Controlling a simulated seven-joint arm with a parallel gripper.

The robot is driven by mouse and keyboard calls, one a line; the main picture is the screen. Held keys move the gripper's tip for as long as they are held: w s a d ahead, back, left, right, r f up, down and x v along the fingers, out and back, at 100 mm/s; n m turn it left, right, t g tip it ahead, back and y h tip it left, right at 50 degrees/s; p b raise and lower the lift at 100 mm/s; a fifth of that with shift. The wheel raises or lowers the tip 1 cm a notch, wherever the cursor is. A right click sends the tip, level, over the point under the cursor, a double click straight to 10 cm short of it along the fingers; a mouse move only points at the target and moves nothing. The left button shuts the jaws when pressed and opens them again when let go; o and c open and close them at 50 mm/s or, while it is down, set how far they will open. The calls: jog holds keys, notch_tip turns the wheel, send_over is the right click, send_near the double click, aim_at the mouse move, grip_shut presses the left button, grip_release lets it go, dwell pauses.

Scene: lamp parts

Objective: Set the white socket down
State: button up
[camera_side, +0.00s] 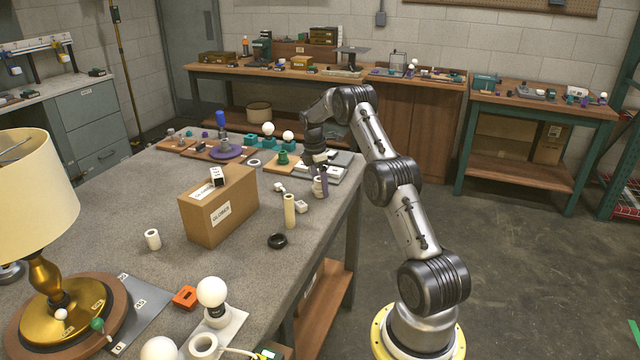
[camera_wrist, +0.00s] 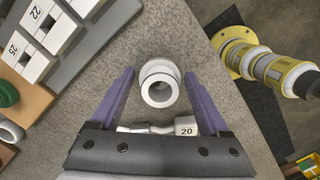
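The white socket (camera_wrist: 158,84) is a short stepped round piece with a dark hole, seen end-on in the wrist view. It is between the two purple fingers of my gripper (camera_wrist: 158,76), near their tips. Narrow strips of grey table show between it and each finger, so the fingers look open around it. In the side view my gripper (camera_side: 321,186) points down near the right edge of the table, with the socket partly hidden at the fingers. I cannot tell exactly whether the socket's base touches the table.
White pieces, one a tag marked 20 (camera_wrist: 186,127), lie close by. A grey tray (camera_wrist: 92,38) with numbered white blocks is near. A cream cylinder (camera_side: 289,211), black ring (camera_side: 277,241) and cardboard box (camera_side: 222,208) stand in front. The table's right edge is close.

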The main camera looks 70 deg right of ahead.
aim_at(316, 180)
jog(key=shift+o, duration=0.7)
notch_tip(316, 180, up, 12)
jog(key=w+a, duration=0.1)
jog(key=s+a+r+m+t, duration=0.1)
jog(key=a+r, duration=0.4)
jog(key=a, duration=0.4)
jog(key=a+r+m+t, duration=0.1)
jog(key=a+r+m, duration=0.1)
jog(key=a+r, duration=0.45)
jog(key=s+a+r+m+t, duration=0.1)
jog(key=a+r, duration=0.2)
jog(key=a, duration=0.8)
jog(key=s+a+f+m+t, duration=0.1)
jog(key=s+a+f+m, duration=0.1)
jog(key=s+a, duration=0.6)
jog(key=s+a+f+m+t+y, duration=0.1)
jog(key=s+a+f+m+t, duration=0.1)
jog(key=s+a, duration=0.7)
jog(key=s+f+m, duration=0.1)
jog(key=s, duration=0.1)
jog(key=shift+s+a+t, duration=0.25)
jog(key=shift+s+t, duration=0.05)
